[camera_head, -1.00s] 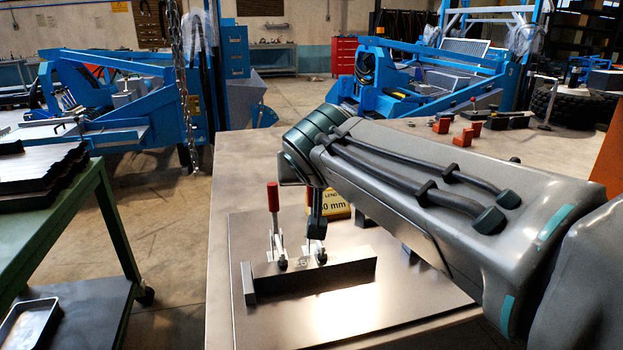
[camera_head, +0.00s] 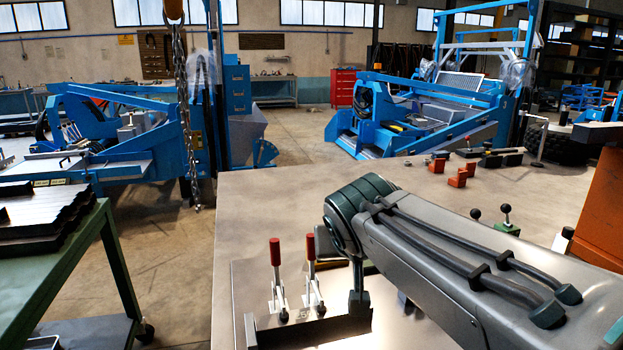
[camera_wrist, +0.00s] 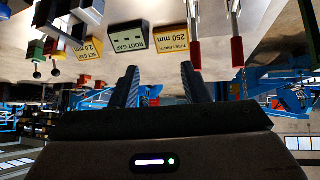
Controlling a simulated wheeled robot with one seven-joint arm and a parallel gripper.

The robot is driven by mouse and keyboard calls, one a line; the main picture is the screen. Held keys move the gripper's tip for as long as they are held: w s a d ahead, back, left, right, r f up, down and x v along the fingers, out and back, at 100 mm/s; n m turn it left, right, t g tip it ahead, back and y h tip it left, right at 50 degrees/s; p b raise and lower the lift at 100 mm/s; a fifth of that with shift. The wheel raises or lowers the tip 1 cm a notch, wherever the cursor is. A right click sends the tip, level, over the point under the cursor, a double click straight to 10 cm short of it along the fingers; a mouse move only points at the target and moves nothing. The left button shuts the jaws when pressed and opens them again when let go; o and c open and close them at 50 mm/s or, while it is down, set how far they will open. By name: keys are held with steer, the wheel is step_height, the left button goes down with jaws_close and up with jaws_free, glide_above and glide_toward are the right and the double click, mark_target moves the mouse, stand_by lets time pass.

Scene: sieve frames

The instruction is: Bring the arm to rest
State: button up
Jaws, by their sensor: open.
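My gripper is open and empty; in the wrist view its two dark fingers (camera_wrist: 159,70) stand apart with only background between them. In the head view my grey arm comes in from the right, and its dark green wrist (camera_head: 352,210) bends down beside the fixture plate (camera_head: 245,290). Most of the gripper is hidden there behind the arm. Two red-handled clamps (camera_head: 276,255) stand upright on the plate, left of my wrist. My gripper appears apart from them.
Orange blocks (camera_head: 459,177) and black-knobbed levers (camera_head: 506,212) stand farther along the bench. A green table (camera_head: 105,230) is left across an aisle.

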steer(key=s+d+g+p, duration=0.3)
steer(key=s+d+p, duration=0.1)
steer(key=s+p, duration=0.3)
steer(key=s+d+g+p, duration=0.3)
steer(key=s+d+p, duration=0.1)
steer(key=s+p, duration=0.2)
steer(key=shift+s+d+f+m+y+p, duration=0.2)
steer(key=shift+s+m+y+p, duration=0.15)
steer(key=shift+s, duration=0.5)
